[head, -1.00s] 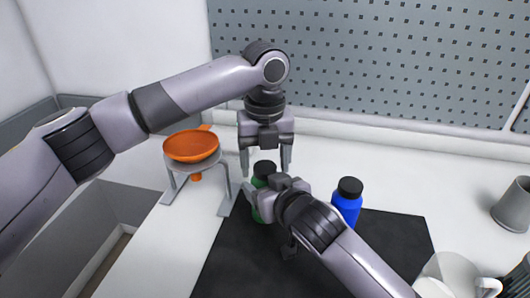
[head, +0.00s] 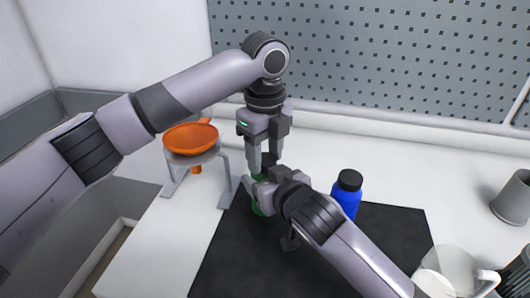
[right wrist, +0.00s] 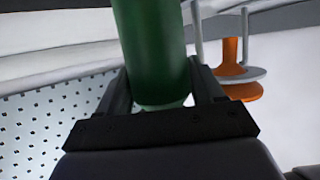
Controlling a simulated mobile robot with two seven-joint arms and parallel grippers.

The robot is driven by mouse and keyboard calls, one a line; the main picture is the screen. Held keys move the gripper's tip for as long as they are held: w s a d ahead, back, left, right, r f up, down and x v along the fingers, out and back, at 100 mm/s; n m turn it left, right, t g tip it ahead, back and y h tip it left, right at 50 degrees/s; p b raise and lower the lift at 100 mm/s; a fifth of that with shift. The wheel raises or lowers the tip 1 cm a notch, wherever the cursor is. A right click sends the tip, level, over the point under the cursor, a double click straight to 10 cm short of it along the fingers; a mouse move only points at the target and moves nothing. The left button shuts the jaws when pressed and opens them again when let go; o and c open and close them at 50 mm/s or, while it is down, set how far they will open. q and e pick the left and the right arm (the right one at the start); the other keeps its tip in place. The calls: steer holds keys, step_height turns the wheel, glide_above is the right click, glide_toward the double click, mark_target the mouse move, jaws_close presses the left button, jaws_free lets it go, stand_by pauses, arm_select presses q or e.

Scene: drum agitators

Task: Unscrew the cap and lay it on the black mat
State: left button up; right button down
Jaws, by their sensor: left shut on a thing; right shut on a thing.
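A green bottle (head: 257,208) with a black cap (head: 265,161) stands at the back left of the black mat (head: 240,260). My left gripper (head: 265,166) points straight down from above and is shut on the cap. My right gripper (head: 258,190) is shut on the bottle's body from the front and hides most of it. The right wrist view shows the green body (right wrist: 155,50) between the two dark fingers. Whether the cap still touches the bottle's neck is hard to tell behind the fingers.
A blue bottle (head: 346,200) with a black cap stands on the mat's back edge. An orange funnel (head: 191,137) rests in a grey stand at left. A clear jug (head: 452,272) and a grey cup (head: 513,197) are at right. The mat's front is bare.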

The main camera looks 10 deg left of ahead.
arm_select(q)
steer(key=n, duration=0.6)
steer(key=shift+n, duration=0.4)
steer(key=o, duration=1.2)
arm_select(e)
steer(key=shift+d, duration=0.1)
arm_select(q)
steer(key=shift+s, duration=0.1)
